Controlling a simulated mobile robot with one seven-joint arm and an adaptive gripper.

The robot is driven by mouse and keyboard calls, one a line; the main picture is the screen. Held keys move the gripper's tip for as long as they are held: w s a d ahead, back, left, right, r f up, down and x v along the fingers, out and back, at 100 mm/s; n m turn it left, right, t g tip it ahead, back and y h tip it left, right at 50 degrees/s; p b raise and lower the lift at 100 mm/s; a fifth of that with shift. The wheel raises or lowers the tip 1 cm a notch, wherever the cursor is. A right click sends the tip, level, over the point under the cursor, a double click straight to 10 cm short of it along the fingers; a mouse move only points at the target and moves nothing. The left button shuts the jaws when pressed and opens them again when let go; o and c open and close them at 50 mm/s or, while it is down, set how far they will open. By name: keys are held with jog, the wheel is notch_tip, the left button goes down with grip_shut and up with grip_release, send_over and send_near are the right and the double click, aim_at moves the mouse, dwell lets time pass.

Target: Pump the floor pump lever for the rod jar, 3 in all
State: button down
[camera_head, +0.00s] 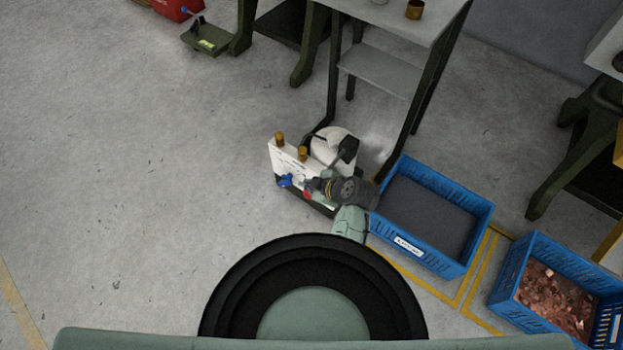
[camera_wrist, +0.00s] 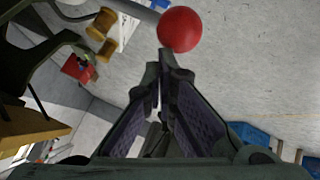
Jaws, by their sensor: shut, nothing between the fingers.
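The floor pump (camera_head: 283,158) is a white box-like unit with brass caps on top and a blue handle at its front left. It stands on the floor left of the blue crate. My gripper (camera_wrist: 165,72) is shut and empty in the wrist view. A red ball knob (camera_wrist: 180,29), which looks like the lever's end, lies just beyond the fingertips in the picture; I cannot tell whether they touch. In the head view my wrist covers part of the pump and most of the lever. I cannot make out the rod jar for certain.
A blue crate with a dark bottom (camera_head: 425,205) stands right of the pump, close to my arm. Another blue crate (camera_head: 504,280) holds copper scrap. A grey table (camera_head: 395,22) with a lower shelf stands behind. The floor at left is clear.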

jog(key=shift+s+a+f+b, duration=0.15)
jog(key=shift+f+b, duration=0.25)
jog(key=shift+f, duration=0.35)
jog(key=shift+r, duration=0.1)
dwell(0.7)
jog(key=shift+w+d+r+p, duration=0.15)
jog(key=shift+r+p, duration=0.8)
jog(key=shift+r, duration=0.25)
jog(key=shift+w+d+r+p, duration=0.1)
jog(key=shift+w+r+p, duration=0.1)
jog(key=shift+r+p, duration=0.85)
jog(key=shift+w+d+r+p, duration=0.15)
jog(key=shift+r+p, duration=0.65)
jog(key=shift+r, duration=0.5)
jog(key=r+p, duration=0.2)
jog(key=r, duration=0.1)
jog(key=r+p, duration=0.1)
jog(key=r, duration=0.1)
jog(key=shift+w+d+p, duration=0.2)
jog(key=shift+w+p, duration=0.1)
jog(key=shift+p, duration=0.1)
